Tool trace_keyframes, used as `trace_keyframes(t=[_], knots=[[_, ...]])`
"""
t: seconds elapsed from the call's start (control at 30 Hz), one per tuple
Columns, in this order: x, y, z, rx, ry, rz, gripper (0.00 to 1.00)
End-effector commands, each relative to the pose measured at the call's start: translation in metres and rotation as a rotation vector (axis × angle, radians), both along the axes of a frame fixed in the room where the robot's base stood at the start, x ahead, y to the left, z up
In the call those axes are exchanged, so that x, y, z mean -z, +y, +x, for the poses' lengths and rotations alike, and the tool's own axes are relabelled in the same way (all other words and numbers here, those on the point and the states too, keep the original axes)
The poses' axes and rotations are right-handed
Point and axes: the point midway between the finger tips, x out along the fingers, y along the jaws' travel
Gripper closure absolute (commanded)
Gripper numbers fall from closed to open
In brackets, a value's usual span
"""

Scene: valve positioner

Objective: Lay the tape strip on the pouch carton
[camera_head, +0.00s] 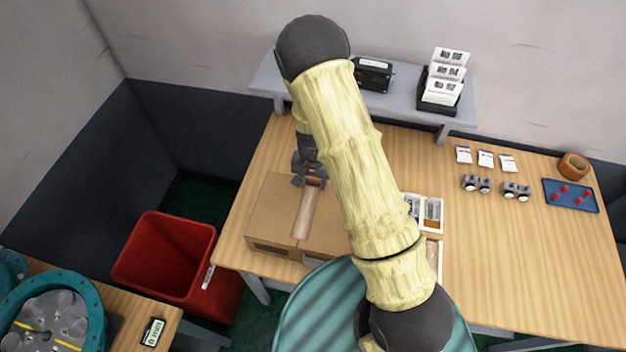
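The pouch carton (268,218) is a closed brown cardboard box on the left part of the wooden table. A tan tape strip (304,213) runs lengthwise over the carton's top, from near its far edge toward its near edge. Whether the strip lies flat on the carton along its whole length is unclear. My gripper (311,182) points down at the strip's far end, with dark fingers around or just above that end. I cannot tell whether the fingers grip it. My arm hides the carton's right part.
Partly hidden trays (432,212) of small parts stand right of the carton. Farther right are white packets (486,159), small grey fittings (477,184), a blue tray (570,195) and a tape roll (573,166). A grey shelf (400,108) stands behind; a red bin (165,255) is left.

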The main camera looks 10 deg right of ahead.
Motion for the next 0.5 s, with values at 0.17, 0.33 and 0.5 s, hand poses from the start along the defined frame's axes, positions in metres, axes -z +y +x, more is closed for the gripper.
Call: trace_keyframes(t=[0.17, 0.33, 0.5], knots=[[0.0, 0.0, 0.0, 0.0, 0.0, 0.0, 0.4], [-0.0002, 0.0, 0.0, 0.0, 0.0, 0.0, 0.4], [-0.0066, 0.0003, 0.001, -0.002, -0.003, 0.0, 0.4]])
